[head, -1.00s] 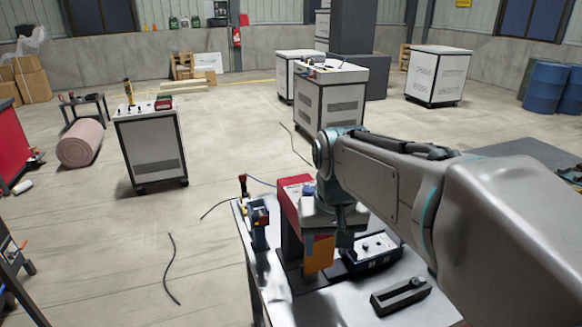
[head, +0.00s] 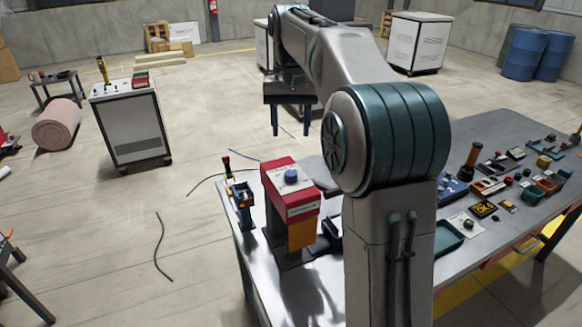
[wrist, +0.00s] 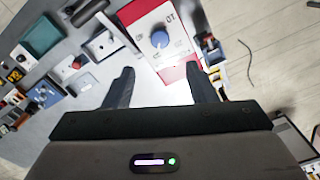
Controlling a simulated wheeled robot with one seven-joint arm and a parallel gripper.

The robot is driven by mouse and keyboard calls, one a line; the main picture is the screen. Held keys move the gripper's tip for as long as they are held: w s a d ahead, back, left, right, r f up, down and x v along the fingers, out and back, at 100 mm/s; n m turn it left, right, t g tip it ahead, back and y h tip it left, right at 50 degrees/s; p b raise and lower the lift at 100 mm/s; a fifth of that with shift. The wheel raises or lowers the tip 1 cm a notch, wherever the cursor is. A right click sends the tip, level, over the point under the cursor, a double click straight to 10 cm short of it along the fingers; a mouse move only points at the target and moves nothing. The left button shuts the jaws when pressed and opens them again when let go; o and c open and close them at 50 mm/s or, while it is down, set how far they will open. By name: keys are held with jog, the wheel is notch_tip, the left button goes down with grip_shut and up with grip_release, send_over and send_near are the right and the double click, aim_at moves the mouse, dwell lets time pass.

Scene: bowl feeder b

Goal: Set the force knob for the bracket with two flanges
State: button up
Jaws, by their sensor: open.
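The force knob (head: 291,176) is a round blue dial on the white top plate of a red box (head: 305,203) at the table's left end. In the wrist view the blue knob (wrist: 160,39) lies just beyond the fingertips, with dial markings around it too small to read. My gripper (head: 291,132) is open and empty, pointing down, above and behind the box in the head view. In the wrist view my gripper (wrist: 160,68) has its two fingers spread wide, apart from the knob. I cannot make out a bracket with two flanges.
An orange piece (head: 301,235) hangs at the red box's front. A small blue-and-black fixture (head: 242,202) stands left of it. The table (head: 485,262) carries several small parts and trays on the right. My arm hides the table's middle. A white cabinet (head: 128,125) stands clear at left.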

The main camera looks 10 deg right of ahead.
aim_at(291, 173)
notch_tip(291, 173, down, 12)
jog(key=shift+r, duration=0.1)
dwell(0.4)
jog(key=c, duration=1)
